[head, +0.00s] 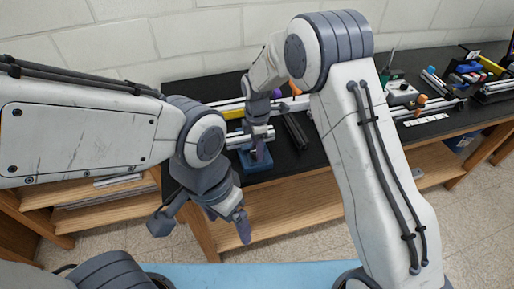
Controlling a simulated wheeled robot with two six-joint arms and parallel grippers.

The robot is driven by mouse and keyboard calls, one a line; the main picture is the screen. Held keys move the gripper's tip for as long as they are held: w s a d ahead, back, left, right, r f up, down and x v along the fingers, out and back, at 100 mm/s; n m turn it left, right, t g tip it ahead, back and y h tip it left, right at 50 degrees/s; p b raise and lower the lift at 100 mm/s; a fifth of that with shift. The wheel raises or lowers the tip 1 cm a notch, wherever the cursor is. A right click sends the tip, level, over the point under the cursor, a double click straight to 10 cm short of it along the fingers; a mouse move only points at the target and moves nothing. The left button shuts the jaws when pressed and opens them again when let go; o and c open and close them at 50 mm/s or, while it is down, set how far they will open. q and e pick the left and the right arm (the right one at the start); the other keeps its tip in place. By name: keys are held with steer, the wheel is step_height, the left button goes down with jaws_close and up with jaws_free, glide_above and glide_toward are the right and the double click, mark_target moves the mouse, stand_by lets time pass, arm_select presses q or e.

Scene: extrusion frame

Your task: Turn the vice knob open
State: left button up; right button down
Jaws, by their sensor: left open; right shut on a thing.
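A blue vice (255,163) stands at the front edge of the black bench, below my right gripper. Its knob cannot be made out. A short silver extrusion bar (236,140) lies across just above the vice. My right gripper (259,135) points down and is shut on this bar, as far as I can tell; its fingertips partly hide the bar and the vice. My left gripper (201,226) is open and empty, its two fingers spread wide. It is in front of the bench, lower and to the left of the vice, and apart from it.
The black bench top (290,160) has a wooden shelf (290,205) below. Several tools and parts crowd the bench's right side. A white block wall (180,35) stands behind.

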steer(key=shift+w, duration=0.1)
stand_by(0.4)
steer(key=shift+c, duration=1.3)
jaws_free()
step_height(320, 180, up, 11)
steer(key=b, duration=0.2)
steer(key=shift+f, duration=0.2)
